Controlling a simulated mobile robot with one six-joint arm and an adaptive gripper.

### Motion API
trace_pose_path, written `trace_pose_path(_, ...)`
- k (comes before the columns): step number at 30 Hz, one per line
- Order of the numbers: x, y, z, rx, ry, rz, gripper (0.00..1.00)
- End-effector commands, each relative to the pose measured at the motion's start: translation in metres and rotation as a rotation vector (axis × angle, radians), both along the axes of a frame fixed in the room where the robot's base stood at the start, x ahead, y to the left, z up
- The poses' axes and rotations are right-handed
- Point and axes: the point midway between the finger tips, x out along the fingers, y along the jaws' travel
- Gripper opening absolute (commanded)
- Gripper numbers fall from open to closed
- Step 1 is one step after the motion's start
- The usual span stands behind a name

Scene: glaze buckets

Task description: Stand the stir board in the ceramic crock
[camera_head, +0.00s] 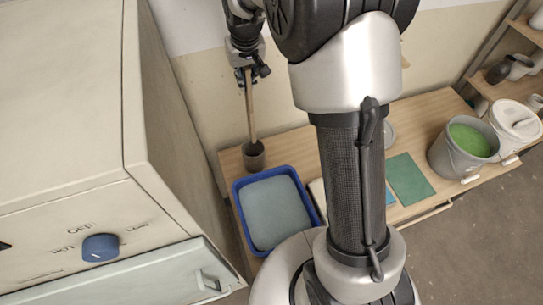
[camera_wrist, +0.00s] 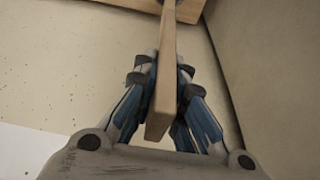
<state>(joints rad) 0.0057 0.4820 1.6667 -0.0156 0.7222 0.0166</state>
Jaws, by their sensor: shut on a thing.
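The stir board (camera_head: 250,105) is a long, narrow wooden strip. My gripper (camera_head: 247,74) is shut on its upper part and holds it nearly upright. In the wrist view the board (camera_wrist: 168,60) runs between the fingers of my gripper (camera_wrist: 168,92) and away towards the table. The ceramic crock (camera_head: 253,159) is a small dark brown-grey pot at the table's back left. The board's lower end meets the crock's mouth in the head view. I cannot tell whether it is inside, resting on the bottom or just above.
A blue tray (camera_head: 236,208) with a grey-green surface stands just in front of the crock. A large cream cabinet (camera_head: 165,150) with a blue knob rises at the left. A green mat (camera_head: 409,179), a bucket of green glaze (camera_head: 450,160) and a white-lidded bucket (camera_head: 515,122) stand at the right.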

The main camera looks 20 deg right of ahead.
Motion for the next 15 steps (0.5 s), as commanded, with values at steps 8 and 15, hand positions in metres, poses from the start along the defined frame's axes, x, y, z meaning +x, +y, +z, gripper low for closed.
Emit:
trace_pose_path(8,0.002,0.007,-0.048,0.000,0.007,0.013,0.00)
trace_pose_path(15,0.002,0.006,-0.112,0.000,0.005,0.012,0.00)
